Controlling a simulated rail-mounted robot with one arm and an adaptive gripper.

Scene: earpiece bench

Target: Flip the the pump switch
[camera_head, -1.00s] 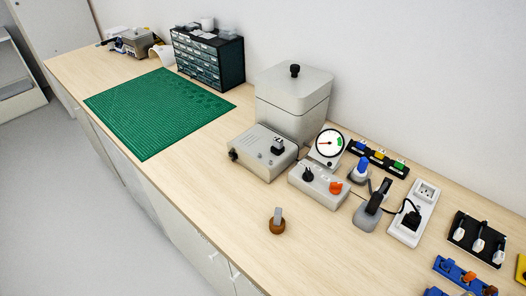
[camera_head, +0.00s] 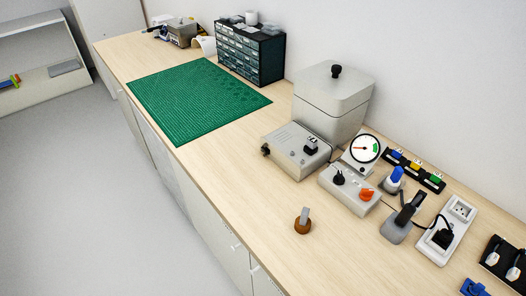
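A light grey control box (camera_head: 349,191) stands on the bench in front of a round dial gauge (camera_head: 365,149). It has a black knob (camera_head: 339,178) on its left and an orange switch or knob (camera_head: 366,194) on its right. A larger grey box (camera_head: 296,152) to its left has a black switch-like part (camera_head: 311,145) on top and small knobs. I cannot tell from labels which control is the pump switch, or its position. My gripper is not in view.
A lidded grey container (camera_head: 330,98) stands behind the boxes. A power strip (camera_head: 461,214) with a black plug, a grey holder (camera_head: 396,228) and a small brown round object (camera_head: 303,225) stand nearby.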

